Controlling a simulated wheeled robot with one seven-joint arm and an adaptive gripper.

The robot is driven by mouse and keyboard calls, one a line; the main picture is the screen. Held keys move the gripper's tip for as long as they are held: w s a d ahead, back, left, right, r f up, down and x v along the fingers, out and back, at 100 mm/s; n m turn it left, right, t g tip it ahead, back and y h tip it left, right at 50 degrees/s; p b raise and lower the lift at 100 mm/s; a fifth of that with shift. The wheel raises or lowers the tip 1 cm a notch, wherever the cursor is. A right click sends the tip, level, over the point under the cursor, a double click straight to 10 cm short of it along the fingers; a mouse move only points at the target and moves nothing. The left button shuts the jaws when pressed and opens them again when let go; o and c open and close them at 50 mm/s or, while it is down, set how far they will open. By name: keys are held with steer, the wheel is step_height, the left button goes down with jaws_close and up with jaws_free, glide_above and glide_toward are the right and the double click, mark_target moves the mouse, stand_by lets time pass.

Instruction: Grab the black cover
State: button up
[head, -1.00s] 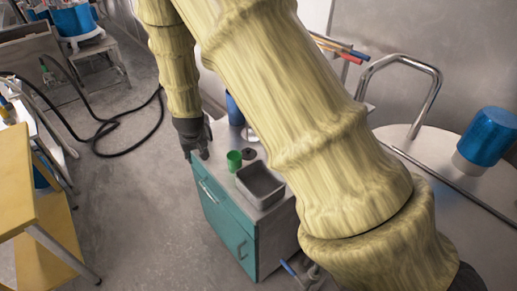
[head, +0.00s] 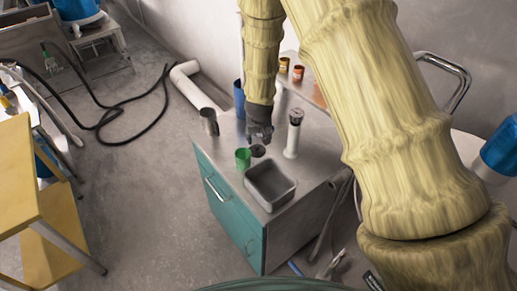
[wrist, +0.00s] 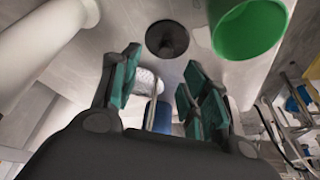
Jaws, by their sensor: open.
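The black cover (head: 258,151) is a small dark disc lying on the grey cabinet top, beside a green cup (head: 243,158). In the wrist view the cover (wrist: 167,39) is round with a raised centre knob, and the green cup (wrist: 250,28) stands to its right. My gripper (head: 260,137) points down just behind the cover in the head view.
A metal tray (head: 270,187) sits in front of the cover. A white cylinder with a dark top (head: 293,135) stands to the right. A metal cup (head: 209,122) and a blue container (head: 239,98) stand left of my gripper. The teal cabinet (head: 227,212) has open floor to its left.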

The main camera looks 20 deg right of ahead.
mark_target(257, 146)
steer(key=shift+w+d+f, duration=0.1)
steer(key=shift+w+f, duration=0.15)
steer(key=shift+f, duration=0.45)
steer(key=shift+p+x, duration=1)
steer(key=shift+x, duration=0.2)
steer(key=shift+w+a+f+p, duration=0.15)
steer(key=shift+f+p, duration=0.1)
steer(key=shift+f, duration=0.5)
steer(key=shift+w+a+f+p, duration=0.15)
steer(key=shift+f+p, duration=0.1)
steer(key=shift+f, duration=0.5)
steer(key=shift+d, duration=0.1)
steer(key=c, duration=0.9)
